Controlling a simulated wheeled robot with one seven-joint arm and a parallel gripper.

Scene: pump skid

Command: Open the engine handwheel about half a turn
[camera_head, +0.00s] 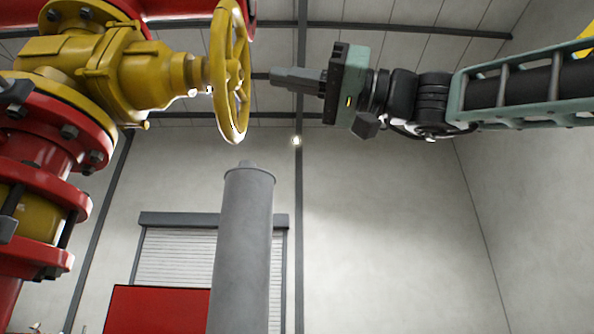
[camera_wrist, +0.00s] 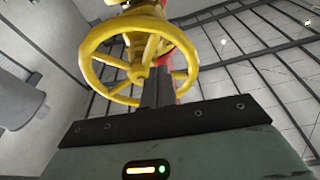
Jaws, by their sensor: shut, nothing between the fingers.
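The yellow handwheel (camera_head: 231,72) stands upright, nearly edge-on, at the end of a yellow valve body (camera_head: 140,68) in the head view. In the wrist view the handwheel (camera_wrist: 138,58) shows its rim, spokes and hub almost face-on. My gripper (camera_head: 274,76) is to the right of the wheel and points at it, with a small gap in the head view. In the wrist view the shut fingers (camera_wrist: 158,88) overlap the lower right part of the wheel, near a spoke. They hold nothing. Contact with the rim cannot be told.
Red flanged pipework (camera_head: 50,150) carries the valve at the left. A grey vertical cylinder (camera_head: 242,245) stands just below the wheel, and it shows at the left in the wrist view (camera_wrist: 18,100). A red panel (camera_head: 155,310) and a roller door are behind. The space right of the cylinder looks clear.

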